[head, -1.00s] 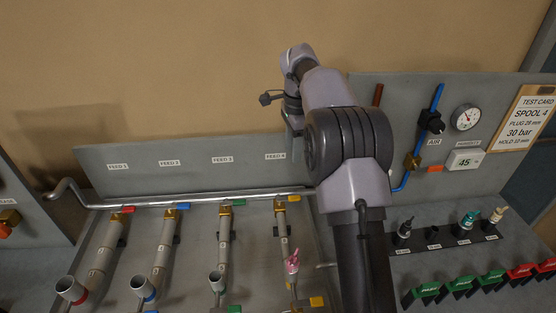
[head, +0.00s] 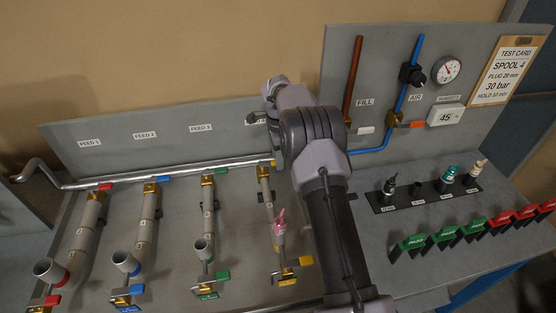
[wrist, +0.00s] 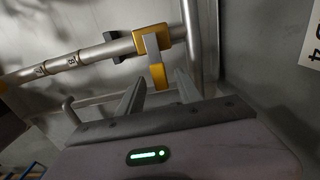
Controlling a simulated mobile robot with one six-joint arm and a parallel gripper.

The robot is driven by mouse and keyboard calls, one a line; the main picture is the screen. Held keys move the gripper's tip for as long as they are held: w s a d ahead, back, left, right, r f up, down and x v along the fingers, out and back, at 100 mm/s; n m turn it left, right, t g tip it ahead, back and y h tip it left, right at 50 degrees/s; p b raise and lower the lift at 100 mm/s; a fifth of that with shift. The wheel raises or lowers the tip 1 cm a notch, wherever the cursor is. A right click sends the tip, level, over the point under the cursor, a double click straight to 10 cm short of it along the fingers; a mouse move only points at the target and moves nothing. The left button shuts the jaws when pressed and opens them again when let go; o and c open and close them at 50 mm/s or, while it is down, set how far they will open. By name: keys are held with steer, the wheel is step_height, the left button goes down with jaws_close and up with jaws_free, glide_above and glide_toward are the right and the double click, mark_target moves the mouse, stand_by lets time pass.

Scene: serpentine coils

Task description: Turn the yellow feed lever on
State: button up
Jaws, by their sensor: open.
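The spool 4 feed line (head: 267,190) has a brass valve with a yellow lever at the header pipe (head: 275,162), partly behind my arm in the head view. In the wrist view the valve body (wrist: 150,39) sits on the pipe, and the lever, a grey stem with a yellow end (wrist: 160,76), hangs toward my gripper (wrist: 160,80). My fingers are open, one on each side of the yellow end in the picture; contact cannot be told. The head view hides my fingertips behind the arm. A second yellow lever (head: 306,260) is at the lower end of the same line.
Feed lines with red (head: 105,186), blue (head: 164,179) and green (head: 220,171) levers stand to the left. The backboard (head: 170,143) rises behind the header pipe. Plugs (head: 389,187) and several green and red clamps (head: 412,244) are to the right.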

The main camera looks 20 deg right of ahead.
jaws_close()
stand_by(1.5)
